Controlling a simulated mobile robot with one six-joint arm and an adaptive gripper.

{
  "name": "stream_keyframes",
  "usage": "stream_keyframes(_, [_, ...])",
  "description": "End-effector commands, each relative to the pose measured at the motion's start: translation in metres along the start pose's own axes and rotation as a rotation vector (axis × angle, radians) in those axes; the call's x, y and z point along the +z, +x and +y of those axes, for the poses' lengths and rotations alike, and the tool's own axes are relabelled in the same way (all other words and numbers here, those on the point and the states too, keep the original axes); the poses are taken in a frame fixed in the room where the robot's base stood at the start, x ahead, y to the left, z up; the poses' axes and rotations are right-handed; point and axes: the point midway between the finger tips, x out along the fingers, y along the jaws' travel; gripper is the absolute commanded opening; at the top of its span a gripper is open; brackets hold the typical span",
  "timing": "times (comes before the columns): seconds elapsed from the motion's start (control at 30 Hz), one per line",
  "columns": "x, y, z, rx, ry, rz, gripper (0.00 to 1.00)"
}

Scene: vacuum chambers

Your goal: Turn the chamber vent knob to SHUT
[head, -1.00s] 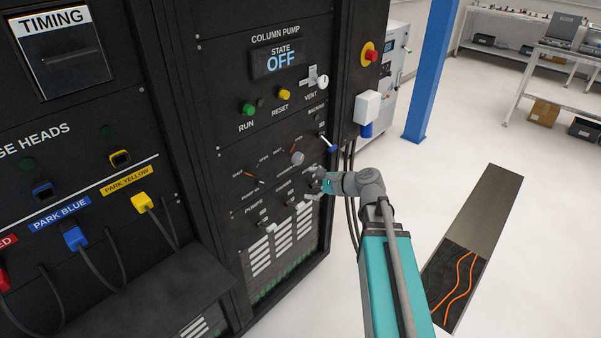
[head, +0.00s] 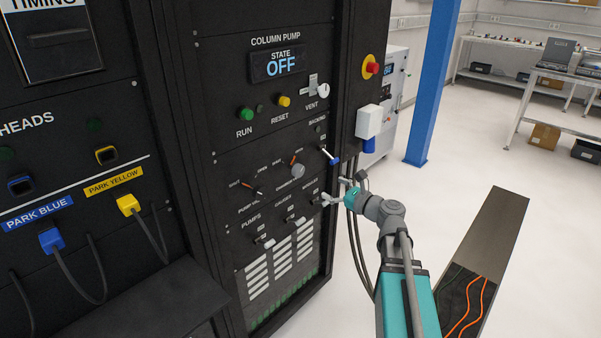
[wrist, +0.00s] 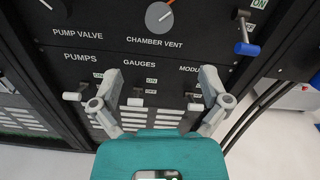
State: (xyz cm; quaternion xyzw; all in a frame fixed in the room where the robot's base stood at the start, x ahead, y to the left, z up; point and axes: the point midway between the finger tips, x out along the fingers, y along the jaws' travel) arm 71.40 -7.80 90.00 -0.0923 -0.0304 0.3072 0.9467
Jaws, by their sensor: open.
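The chamber vent knob (head: 297,171) is a round grey knob on the black column pump panel, with an orange pointer mark at its upper edge. In the wrist view the knob (wrist: 159,16) is at the top centre above the label CHAMBER VENT, with the orange mark toward the upper right. My gripper (head: 334,191) is open and empty, in front of the panel, lower and to the right of the knob. In the wrist view its two fingers (wrist: 155,88) are spread wide, below the knob, with the gauges switch showing between them. Nothing touches the knob.
A blue-tipped backing lever (head: 329,154) sits above my gripper. White toggle switches (head: 294,219) line the panel below the knob. The pump valve knob (head: 252,188) is left of it. Black cables hang at the cabinet's right side. Open floor (head: 430,200) lies to the right.

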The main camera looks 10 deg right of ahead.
Motion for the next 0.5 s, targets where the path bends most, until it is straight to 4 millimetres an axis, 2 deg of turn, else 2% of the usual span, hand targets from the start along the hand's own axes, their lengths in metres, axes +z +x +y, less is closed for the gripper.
stream_keyframes(0.27, [0.0, 0.009, 0.0, 0.001, -0.001, 0.001, 0.96])
stream_keyframes(0.5, [-0.001, 0.033, -0.001, 0.002, -0.002, 0.001, 0.96])
